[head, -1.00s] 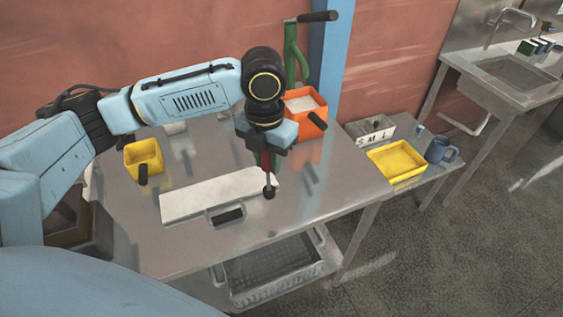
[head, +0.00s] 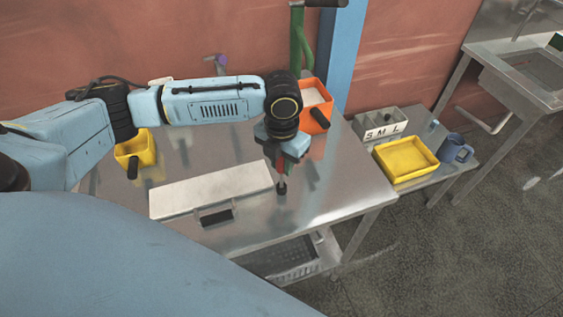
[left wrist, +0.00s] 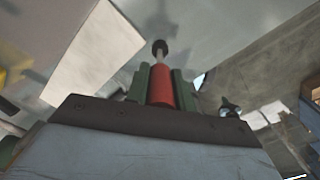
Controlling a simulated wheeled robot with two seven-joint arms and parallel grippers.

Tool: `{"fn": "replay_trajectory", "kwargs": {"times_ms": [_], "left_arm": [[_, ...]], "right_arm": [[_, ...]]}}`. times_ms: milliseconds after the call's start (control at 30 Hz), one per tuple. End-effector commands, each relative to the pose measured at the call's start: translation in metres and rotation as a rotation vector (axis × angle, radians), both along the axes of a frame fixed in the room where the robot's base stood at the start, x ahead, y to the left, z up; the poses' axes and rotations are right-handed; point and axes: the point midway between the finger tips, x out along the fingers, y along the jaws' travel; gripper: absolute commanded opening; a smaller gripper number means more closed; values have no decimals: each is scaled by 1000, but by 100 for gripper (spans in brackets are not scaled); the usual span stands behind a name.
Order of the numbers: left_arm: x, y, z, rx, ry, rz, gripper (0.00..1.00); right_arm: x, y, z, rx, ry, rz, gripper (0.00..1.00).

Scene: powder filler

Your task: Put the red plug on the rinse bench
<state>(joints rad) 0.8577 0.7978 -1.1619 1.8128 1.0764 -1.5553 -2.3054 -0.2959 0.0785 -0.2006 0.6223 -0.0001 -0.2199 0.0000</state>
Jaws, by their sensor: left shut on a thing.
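My left gripper (head: 280,158) is shut on the red plug (left wrist: 160,88), a red cylinder with a thin grey stem and a dark round tip. Both green fingers flank it in the left wrist view. In the head view the gripper hangs over the right part of the steel table (head: 325,190), with the plug's dark tip (head: 281,187) pointing down. Whether the tip touches the table is unclear. A bench with a sink (head: 540,92), likely the rinse bench, stands at the far right, well away from the gripper. My right gripper is not in view.
An orange hopper (head: 311,93) stands close behind the gripper. A white panel (head: 205,190) and a yellow bin (head: 135,148) lie to its left. A lower bench holds an S M L box (head: 383,122), a yellow tray (head: 405,160) and a blue mug (head: 454,149). Floor at right is clear.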

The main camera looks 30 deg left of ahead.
Motion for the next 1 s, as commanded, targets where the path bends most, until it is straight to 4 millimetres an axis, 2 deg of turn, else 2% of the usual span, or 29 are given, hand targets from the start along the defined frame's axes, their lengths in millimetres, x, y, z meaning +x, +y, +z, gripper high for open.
{"fn": "replay_trajectory", "kwargs": {"times_ms": [67, 400, 433, 600, 867, 1000], "left_arm": [[0, 0, -7, 1, 0, 1, 2], [0, 0, -11, 0, -1, 1, 2], [0, 0, -11, 0, -1, 1, 25], [0, 0, -11, 0, -1, 1, 46], [0, 0, -10, 0, -1, 1, 46], [1, 0, 0, 0, -5, 0, 46]], "right_arm": [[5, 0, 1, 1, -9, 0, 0], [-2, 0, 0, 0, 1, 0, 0], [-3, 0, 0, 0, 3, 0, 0], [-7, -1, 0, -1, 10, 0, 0], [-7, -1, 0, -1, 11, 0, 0], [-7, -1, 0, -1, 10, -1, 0]]}}
